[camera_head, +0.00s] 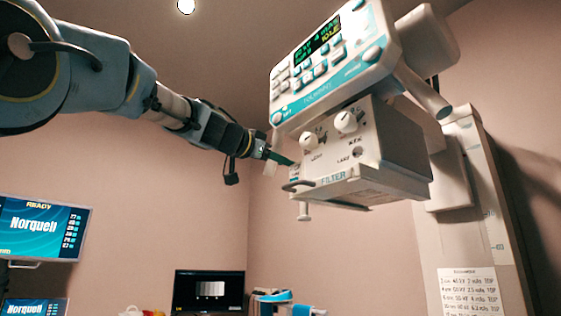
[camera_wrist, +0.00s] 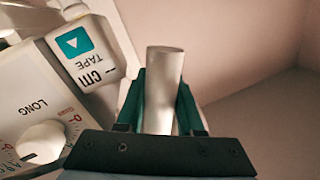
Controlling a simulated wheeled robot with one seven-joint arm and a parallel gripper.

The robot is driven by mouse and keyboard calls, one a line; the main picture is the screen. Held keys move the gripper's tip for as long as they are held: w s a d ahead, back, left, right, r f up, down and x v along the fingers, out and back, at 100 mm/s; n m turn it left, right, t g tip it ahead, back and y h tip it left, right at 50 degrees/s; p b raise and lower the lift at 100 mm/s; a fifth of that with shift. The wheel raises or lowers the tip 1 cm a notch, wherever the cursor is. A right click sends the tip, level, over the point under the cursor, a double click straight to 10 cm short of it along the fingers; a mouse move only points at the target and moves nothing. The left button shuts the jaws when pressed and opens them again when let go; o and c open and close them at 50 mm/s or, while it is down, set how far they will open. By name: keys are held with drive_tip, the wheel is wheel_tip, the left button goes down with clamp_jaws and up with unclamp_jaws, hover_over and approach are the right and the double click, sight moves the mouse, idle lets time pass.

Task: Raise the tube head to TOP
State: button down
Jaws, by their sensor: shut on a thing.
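The tube head (camera_head: 375,155) is high up at the right of the head view, with a tilted control panel (camera_head: 330,62) above a white collimator box with two knobs. My gripper (camera_head: 280,158) reaches it from the left. In the wrist view, the green fingers of my gripper (camera_wrist: 162,88) are shut around a pale cylindrical handle bar (camera_wrist: 164,75). Beside the bar are a white block marked TAPE (camera_wrist: 85,50) and a knob panel marked LONG (camera_wrist: 35,110). The bar's lower part is hidden behind the gripper body. I see no TOP mark.
A pale upright column (camera_head: 470,220) with a printed list (camera_head: 467,291) stands at the right. Screens reading Norquell (camera_head: 42,228) are at lower left, and a dark monitor (camera_head: 209,291) is at bottom centre.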

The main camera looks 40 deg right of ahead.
wheel_tip(320, 180, up, 10)
drive_tip(key=p, duration=0.4)
drive_tip(key=shift+p, duration=0.4)
drive_tip(key=c, duration=0.8)
unclamp_jaws()
drive_tip(key=shift+c, duration=0.2)
drive_tip(key=shift+a, duration=0.15)
drive_tip(key=s+a+b, duration=0.1)
drive_tip(key=a+b, duration=0.4)
drive_tip(key=a, duration=0.5)
drive_tip(key=shift+s+a, duration=0.2)
drive_tip(key=shift+s, duration=0.1)
